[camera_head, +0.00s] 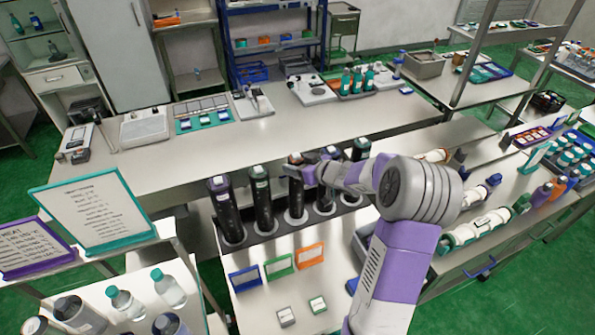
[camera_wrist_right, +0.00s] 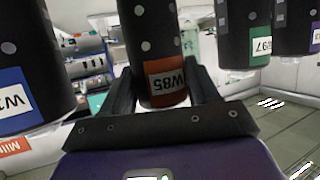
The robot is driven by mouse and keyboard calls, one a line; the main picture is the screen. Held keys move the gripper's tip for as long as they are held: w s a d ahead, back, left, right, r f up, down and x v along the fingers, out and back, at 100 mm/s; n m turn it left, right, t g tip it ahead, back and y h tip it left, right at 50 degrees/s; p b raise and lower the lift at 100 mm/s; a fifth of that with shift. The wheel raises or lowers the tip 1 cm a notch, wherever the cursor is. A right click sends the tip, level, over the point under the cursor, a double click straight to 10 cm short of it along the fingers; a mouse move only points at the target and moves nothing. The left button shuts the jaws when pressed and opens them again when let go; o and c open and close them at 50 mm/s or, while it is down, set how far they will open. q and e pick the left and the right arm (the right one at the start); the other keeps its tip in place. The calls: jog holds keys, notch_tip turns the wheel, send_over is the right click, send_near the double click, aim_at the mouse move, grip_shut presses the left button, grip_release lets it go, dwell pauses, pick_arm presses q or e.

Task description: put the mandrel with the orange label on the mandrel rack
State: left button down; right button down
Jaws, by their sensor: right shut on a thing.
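The mandrel with the orange label is a dark cylinder with light dots, marked W85 in the right wrist view (camera_wrist_right: 155,40). My right gripper is shut on it, with one finger on each side (camera_wrist_right: 163,85). In the head view this gripper (camera_head: 308,172) is at the upper end of a dark mandrel (camera_head: 296,198) in the middle of the row. The mandrel rack (camera_head: 262,236) is a dark base with pale rings. The held mandrel's lower end appears at a ring; I cannot tell whether it is seated. My left gripper is not in view.
Dark mandrels stand on both sides, one at far left (camera_head: 227,212) and one beside it (camera_head: 263,200). Bottles (camera_head: 168,287) stand on the left cart.

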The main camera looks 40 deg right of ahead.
jog(key=shift+w+f, duration=0.15)
jog(key=shift+f, duration=0.4)
jog(key=shift+f, duration=0.15)
jog(key=shift+c, duration=1.4)
grip_release()
